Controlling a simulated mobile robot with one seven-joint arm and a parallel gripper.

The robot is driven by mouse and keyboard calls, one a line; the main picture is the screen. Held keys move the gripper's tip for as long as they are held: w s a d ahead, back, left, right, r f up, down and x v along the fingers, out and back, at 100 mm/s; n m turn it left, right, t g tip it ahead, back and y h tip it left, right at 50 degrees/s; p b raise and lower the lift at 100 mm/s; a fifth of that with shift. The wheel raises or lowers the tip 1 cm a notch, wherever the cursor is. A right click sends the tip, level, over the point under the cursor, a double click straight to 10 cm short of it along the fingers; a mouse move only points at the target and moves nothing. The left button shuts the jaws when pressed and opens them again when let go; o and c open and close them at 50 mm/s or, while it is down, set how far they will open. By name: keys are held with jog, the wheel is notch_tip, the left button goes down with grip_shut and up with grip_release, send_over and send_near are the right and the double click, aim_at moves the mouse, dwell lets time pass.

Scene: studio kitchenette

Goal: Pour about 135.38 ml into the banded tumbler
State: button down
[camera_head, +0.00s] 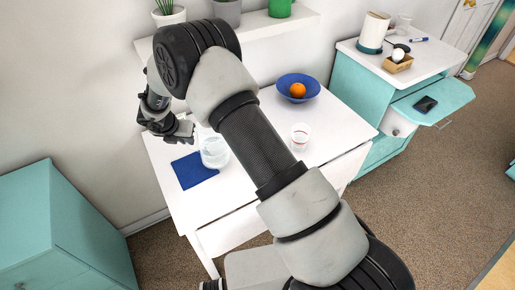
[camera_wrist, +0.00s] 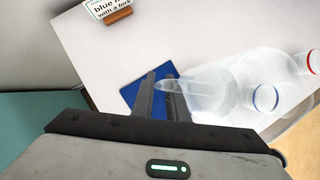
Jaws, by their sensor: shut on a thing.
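My gripper (camera_head: 190,133) is at the left end of the white table, shut on a clear jug (camera_head: 214,154). In the wrist view my gripper (camera_wrist: 164,85) shows both dark fingers beside the clear jug (camera_wrist: 205,92). I cannot tell how far the jug is tilted or its liquid level. A clear tumbler with a red band (camera_head: 300,137) stands on the table right of my arm; it also shows at the right edge of the wrist view (camera_wrist: 312,62). A blue ring (camera_wrist: 265,97), seemingly on another clear tumbler, shows just past the jug in the wrist view.
A blue mat (camera_head: 192,172) lies under the jug side of the table (camera_head: 175,202). A blue bowl (camera_head: 312,87) with an orange (camera_head: 297,90) stands at the back. A printed card (camera_wrist: 103,9) in a wooden holder stands at the table edge. My arm hides the table's middle.

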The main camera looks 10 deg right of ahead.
jog(key=shift+w+d+r+b, duration=0.1)
jog(key=shift+d+r+b, duration=0.1)
jog(key=shift+b, duration=0.15)
